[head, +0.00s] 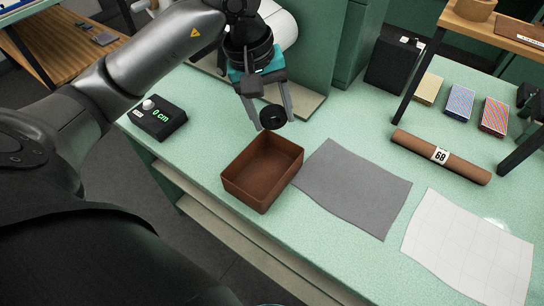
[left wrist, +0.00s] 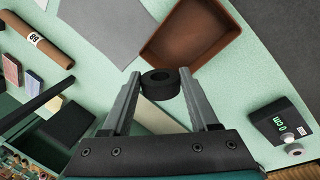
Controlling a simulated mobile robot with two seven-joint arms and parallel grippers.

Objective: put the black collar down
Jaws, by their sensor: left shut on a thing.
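The black collar (head: 272,117) is a short dark ring with a hole through it. My left gripper (head: 273,122) is shut on it and holds it above the table, just behind the brown tray (head: 236,190). In the left wrist view the collar (left wrist: 160,84) sits between the fingertips of my left gripper (left wrist: 160,84). The brown tray also shows there (left wrist: 170,58), beyond the collar; it looks empty. My right gripper is not in view.
A grey sheet (head: 355,188) lies right of the tray, with a white gridded sheet (head: 468,250) further right. A brown roll (head: 412,149) marked 68 lies behind them. A black box reading 0 cm (head: 158,118) stands at left. Small boxes (head: 459,101) stand under the shelf.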

